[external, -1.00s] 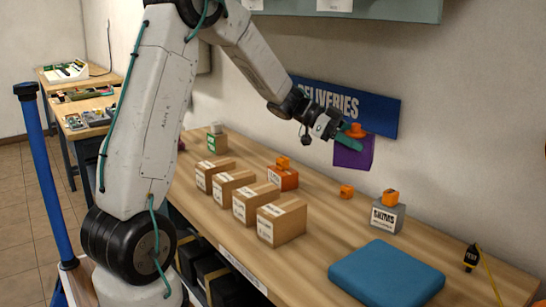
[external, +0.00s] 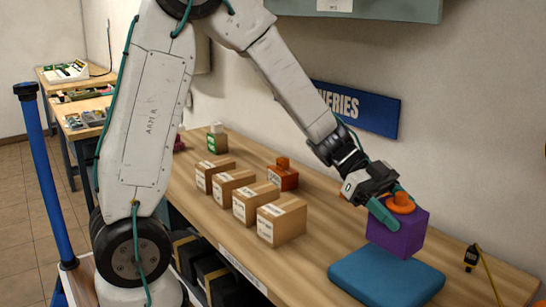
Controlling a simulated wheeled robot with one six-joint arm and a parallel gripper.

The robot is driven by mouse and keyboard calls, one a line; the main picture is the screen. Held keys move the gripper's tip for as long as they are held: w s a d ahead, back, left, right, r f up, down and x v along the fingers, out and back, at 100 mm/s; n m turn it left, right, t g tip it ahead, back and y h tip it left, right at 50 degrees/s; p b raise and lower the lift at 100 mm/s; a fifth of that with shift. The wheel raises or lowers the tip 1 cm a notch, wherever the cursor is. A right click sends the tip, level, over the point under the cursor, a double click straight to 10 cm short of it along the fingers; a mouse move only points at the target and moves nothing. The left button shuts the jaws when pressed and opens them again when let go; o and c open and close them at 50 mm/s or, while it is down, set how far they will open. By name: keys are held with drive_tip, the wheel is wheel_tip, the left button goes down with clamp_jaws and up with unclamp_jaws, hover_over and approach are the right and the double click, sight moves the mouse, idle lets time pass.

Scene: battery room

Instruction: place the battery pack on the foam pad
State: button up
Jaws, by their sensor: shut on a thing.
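The battery pack looks to be the purple box (external: 400,235) with an orange knob (external: 401,200) on top. My gripper (external: 397,205) has teal fingers shut on the knob, and the box hangs upright below them. The blue foam pad (external: 385,283) lies flat on the right part of the bench. The box is over the pad's back part in the external view and covers some of its back edge. I cannot tell whether its bottom touches the pad. The front part of the pad is bare.
Several cardboard boxes (external: 282,221) stand in a row left of the pad on the wooden bench (external: 330,215). An orange box (external: 283,177) is behind them. A small black device (external: 471,258) with a yellow cord lies right of the pad. A wall rises behind.

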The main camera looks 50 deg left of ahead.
sight(394, 239)
drive_tip(key=shift+f, duration=3.1)
drive_tip(key=shift+f, duration=0.1)
drive_tip(key=o, duration=1.5)
drive_tip(key=shift+f, duration=0.1)
drive_tip(key=shift+o, duration=0.2)
